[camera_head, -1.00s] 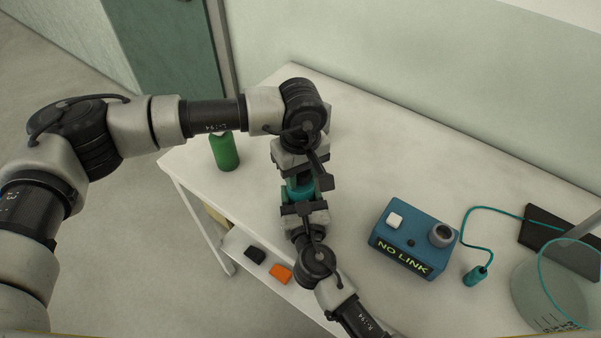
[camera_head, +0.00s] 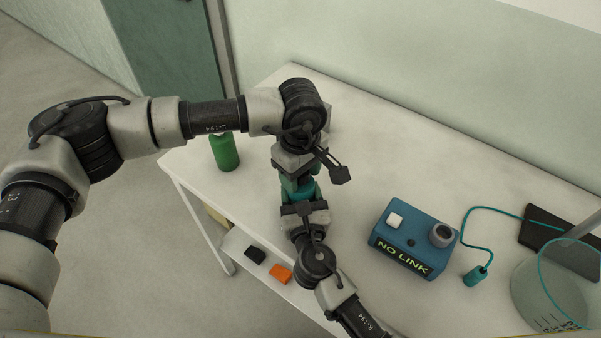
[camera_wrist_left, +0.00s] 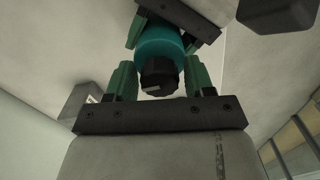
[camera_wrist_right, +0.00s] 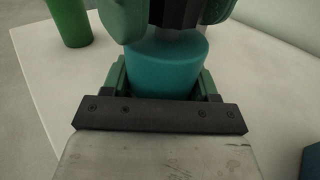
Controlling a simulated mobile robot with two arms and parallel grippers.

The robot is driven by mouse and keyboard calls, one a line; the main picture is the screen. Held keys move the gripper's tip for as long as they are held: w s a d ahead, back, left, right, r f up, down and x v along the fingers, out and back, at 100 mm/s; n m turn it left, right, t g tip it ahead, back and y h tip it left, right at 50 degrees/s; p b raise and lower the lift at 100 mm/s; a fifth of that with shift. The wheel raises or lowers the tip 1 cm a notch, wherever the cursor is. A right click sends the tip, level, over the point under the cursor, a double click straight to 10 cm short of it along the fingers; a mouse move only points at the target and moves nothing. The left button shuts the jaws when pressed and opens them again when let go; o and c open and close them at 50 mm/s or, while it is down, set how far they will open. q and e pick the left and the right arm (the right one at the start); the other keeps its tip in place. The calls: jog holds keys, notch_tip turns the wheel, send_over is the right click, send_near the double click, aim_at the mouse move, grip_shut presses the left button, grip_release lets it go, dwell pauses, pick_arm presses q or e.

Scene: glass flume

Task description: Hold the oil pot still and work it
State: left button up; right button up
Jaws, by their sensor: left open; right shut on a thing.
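The oil pot is a small teal cylinder (camera_head: 308,189) with a black knob (camera_wrist_left: 158,76) on its top. My right gripper (camera_wrist_right: 163,76) is shut on the teal body from the near side, a finger on each side. The pot also shows in the right wrist view (camera_wrist_right: 160,62). My left gripper (camera_wrist_left: 160,73) is open, its green fingers either side of the black knob with a visible gap. In the head view the left gripper (camera_head: 298,184) comes down over the pot and hides most of it.
A green bottle (camera_head: 225,152) stands at the table's left end. A blue box reading NO LINK (camera_head: 405,240) sits to the right, near a corded teal plug (camera_head: 476,275), a dark pad (camera_head: 560,243) and a glass vessel (camera_head: 555,300). Black and orange blocks (camera_head: 280,273) lie on a lower shelf.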

pick_arm(q)
jog(key=shift+r, duration=3)
pick_arm(e)
jog(key=o, duration=1.1)
jog(key=s, duration=0.4)
jog(key=s+d, duration=0.1)
jog(key=s, duration=0.3)
jog(key=s+d, duration=0.1)
jog(key=s, duration=0.3)
